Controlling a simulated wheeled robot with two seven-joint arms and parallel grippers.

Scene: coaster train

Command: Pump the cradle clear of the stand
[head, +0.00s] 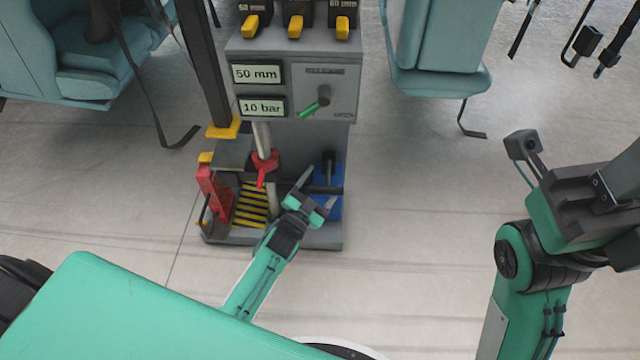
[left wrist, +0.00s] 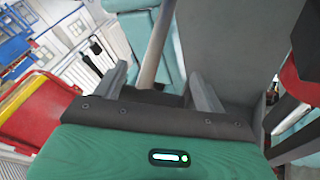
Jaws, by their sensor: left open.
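The stand (head: 290,230) is a grey cabinet with a low base; its panel reads "50 mm" and "10 bar". Low on it are a red-handled part (head: 213,190), a pale grey post with a red clamp (head: 264,163), and a blue unit (head: 337,180) with a dark upright. I cannot tell which part is the cradle. My left gripper (head: 319,189) is open in front of the blue unit. In the left wrist view a grey rod (left wrist: 156,45) rises between its spread fingers (left wrist: 162,92); contact is unclear. My right arm shows at right; its fingers are not visible.
A green lever (head: 310,109) sits on the panel, with several yellow handles (head: 295,26) above. A dark column with a yellow foot (head: 222,129) stands left of the cabinet. Teal seats (head: 440,50) hang or stand on both sides, with loose straps. The floor right of the stand is clear.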

